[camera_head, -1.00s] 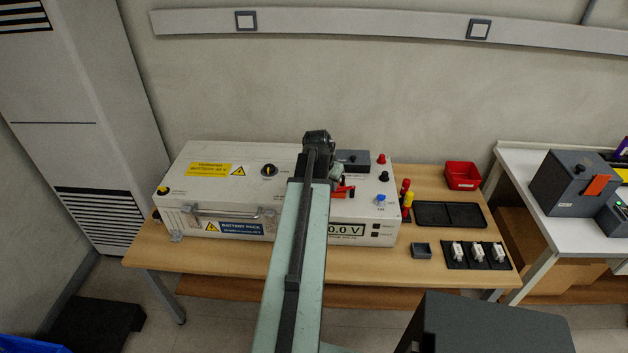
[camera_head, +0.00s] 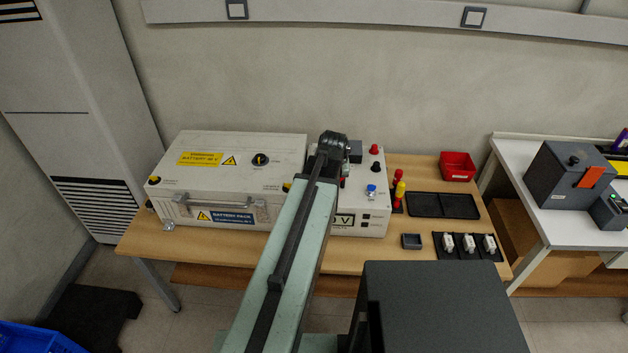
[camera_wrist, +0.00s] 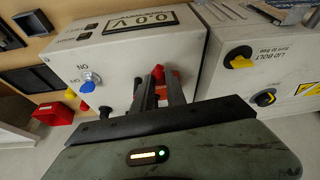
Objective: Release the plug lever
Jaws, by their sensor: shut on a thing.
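In the wrist view my gripper (camera_wrist: 157,76) points at the top of the white battery unit (camera_wrist: 115,62). Its two dark fingers are closed on the red plug lever (camera_wrist: 158,71), which shows between and just beyond them. More orange-red of the lever shows lower between the fingers. In the head view my wrist (camera_head: 332,146) hides the fingers and most of the lever. A dark grey block (camera_head: 355,151) shows just right of the wrist. How far the lever is turned cannot be told.
A blue knob (camera_head: 371,190) marked ON and red and black terminals (camera_head: 375,150) stand on the unit's right. Red and yellow-handled items (camera_head: 399,192), a red bin (camera_head: 457,166) and dark trays (camera_head: 443,205) lie further right. The white battery box (camera_head: 225,170) is at left.

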